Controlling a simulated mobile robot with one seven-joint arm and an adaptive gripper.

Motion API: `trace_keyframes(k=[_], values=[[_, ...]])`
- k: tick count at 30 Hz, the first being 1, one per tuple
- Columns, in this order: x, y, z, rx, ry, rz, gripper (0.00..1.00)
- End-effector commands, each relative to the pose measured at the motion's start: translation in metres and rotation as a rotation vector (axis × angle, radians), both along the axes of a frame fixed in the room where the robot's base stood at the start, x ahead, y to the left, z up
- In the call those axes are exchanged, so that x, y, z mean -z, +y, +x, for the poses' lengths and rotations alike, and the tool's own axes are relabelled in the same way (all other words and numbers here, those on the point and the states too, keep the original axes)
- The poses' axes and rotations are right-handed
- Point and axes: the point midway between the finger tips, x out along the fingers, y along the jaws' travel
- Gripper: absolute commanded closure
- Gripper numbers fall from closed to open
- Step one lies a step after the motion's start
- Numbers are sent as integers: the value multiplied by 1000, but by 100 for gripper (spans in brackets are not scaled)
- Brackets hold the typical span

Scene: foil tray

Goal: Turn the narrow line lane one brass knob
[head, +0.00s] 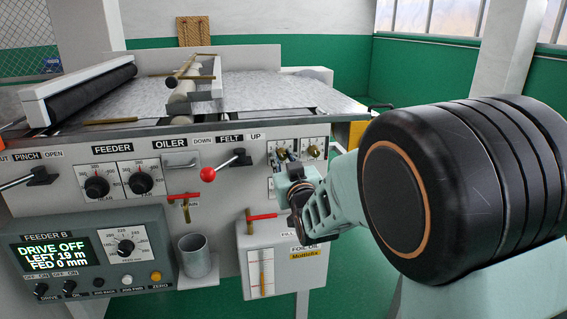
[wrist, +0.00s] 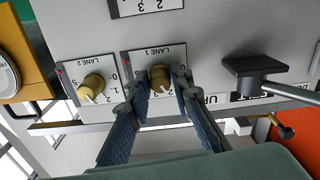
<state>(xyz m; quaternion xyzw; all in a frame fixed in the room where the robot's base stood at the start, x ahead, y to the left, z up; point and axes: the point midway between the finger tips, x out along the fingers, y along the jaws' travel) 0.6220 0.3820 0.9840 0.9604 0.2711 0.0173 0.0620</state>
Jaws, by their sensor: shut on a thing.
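The lane one brass knob (wrist: 160,77) sits on a white plate marked LANE 1, which appears upside down in the wrist view. My gripper (wrist: 157,88) has one finger on each side of this knob and is shut on it. The fingers hide part of the plate's scale. In the head view my gripper (head: 289,172) is at the right end of the machine's front panel, covering much of the knob area. The lane two brass knob (wrist: 92,87) is apart from my fingers, on its own LANE 2 plate; it also shows in the head view (head: 314,151).
A black lever base (wrist: 252,68) with a metal rod stands close beside the lane one plate. Another marked plate (wrist: 146,6) is at the wrist view's top edge.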

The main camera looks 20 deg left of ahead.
Motion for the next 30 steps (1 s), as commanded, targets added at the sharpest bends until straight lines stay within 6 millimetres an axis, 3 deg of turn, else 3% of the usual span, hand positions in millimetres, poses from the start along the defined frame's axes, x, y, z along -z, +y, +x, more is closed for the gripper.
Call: trace_keyframes(k=[30], values=[[1, -1, 1, 1, -489, -792, 100]])
